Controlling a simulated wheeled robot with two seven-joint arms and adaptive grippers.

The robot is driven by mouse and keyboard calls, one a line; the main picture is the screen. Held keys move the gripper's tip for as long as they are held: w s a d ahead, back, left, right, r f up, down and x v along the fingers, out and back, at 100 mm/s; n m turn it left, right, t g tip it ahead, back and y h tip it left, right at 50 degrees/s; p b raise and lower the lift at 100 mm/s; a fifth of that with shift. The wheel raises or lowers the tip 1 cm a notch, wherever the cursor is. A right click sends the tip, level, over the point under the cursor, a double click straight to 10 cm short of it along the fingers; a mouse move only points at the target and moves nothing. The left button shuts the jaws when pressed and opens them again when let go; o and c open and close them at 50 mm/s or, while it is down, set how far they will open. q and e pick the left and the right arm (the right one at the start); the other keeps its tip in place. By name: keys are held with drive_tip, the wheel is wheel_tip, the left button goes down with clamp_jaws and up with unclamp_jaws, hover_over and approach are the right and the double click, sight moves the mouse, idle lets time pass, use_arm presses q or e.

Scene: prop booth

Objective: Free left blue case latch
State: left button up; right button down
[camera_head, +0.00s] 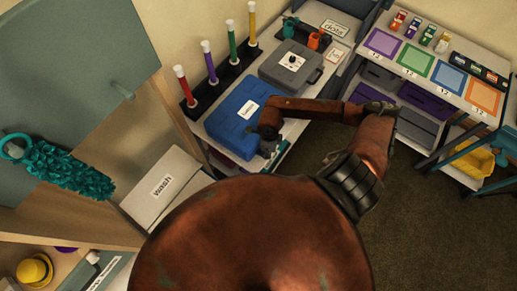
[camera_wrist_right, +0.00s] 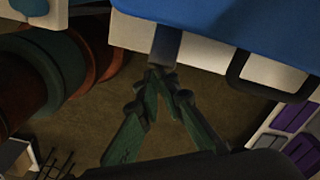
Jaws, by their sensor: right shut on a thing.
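The blue case (camera_head: 238,108) lies on the shelf, lid down, with a white label on top. In the right wrist view the blue case (camera_wrist_right: 225,14) fills the top edge. A grey latch (camera_wrist_right: 166,42) hangs at its front rim. My right gripper (camera_head: 270,146) is at the case's front side. In the right wrist view its green fingers (camera_wrist_right: 162,74) come together at the lower end of this latch and are shut on it. The latch is too small and covered to make out in the head view. My left gripper is in neither view.
A grey case (camera_head: 290,66) stands behind the blue case. Coloured tubes (camera_head: 211,62) stand in a rack to its left. A dark handle (camera_wrist_right: 268,82) sticks out from the blue case's front, right of the latch. A box marked "wash" (camera_head: 163,186) is nearer me.

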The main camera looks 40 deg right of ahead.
use_arm(q)
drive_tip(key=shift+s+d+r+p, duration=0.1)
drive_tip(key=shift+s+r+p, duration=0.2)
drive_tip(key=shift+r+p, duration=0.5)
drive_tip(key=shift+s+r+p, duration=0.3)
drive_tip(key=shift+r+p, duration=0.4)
drive_tip(key=shift+p, duration=0.05)
use_arm(e)
wheel_tip(320, 180, up, 6)
drive_tip(key=s, duration=0.1)
drive_tip(key=shift+r, duration=0.2)
